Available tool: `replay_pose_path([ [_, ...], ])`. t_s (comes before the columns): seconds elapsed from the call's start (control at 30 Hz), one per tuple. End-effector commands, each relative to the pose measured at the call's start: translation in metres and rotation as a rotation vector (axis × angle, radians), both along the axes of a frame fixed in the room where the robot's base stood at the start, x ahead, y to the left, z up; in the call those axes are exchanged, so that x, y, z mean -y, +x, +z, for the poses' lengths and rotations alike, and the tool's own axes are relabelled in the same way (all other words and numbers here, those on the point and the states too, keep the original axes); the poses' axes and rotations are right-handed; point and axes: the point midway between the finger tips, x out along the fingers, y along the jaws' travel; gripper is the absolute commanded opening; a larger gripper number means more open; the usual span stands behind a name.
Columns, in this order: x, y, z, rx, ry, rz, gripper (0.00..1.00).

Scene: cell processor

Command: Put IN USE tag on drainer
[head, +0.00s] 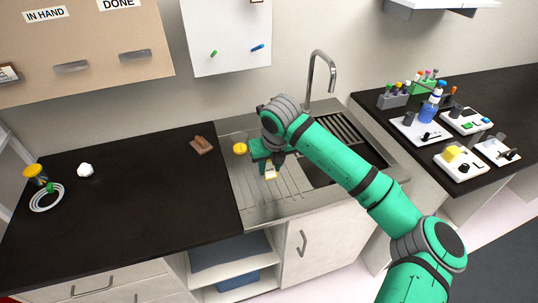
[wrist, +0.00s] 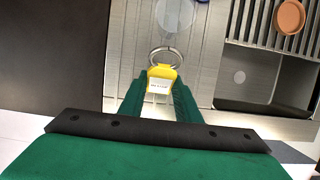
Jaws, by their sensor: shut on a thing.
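The IN USE tag is a small yellow tag with a white printed label and a metal ring. It shows in the wrist view (wrist: 160,82) between my fingertips, and in the head view (head: 270,172) just below my gripper (head: 268,160). My gripper, also in the wrist view (wrist: 160,100), is shut on the tag and holds it over the drainer. The drainer (head: 250,195) is the ridged metal area left of the sink basin. I cannot tell whether the tag touches it. The label's print is too small to read.
A yellow round lid-like thing (head: 240,148) is on the drainer's back left. The tap (head: 318,75) rises behind the sink. A brown block (head: 201,145) lies on the dark counter at left. Several devices and a blue bottle (head: 430,110) stand on the right counter.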

Motion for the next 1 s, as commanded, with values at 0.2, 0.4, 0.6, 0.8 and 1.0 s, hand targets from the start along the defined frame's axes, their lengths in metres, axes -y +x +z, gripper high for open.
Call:
replay_pose_path([
  [0.2, -0.005, 0.000, -0.008, -0.001, 0.001, 0.007, 0.00],
  [0.4, -0.006, 0.000, -0.026, -0.002, 0.003, 0.007, 0.00],
  [0.6, -0.003, 0.000, -0.045, -0.001, 0.001, 0.005, 0.00],
  [0.8, -0.002, 0.000, -0.057, 0.000, 0.000, 0.002, 0.00],
  [1.0, -0.002, 0.000, -0.060, 0.000, 0.000, 0.003, 0.00],
])
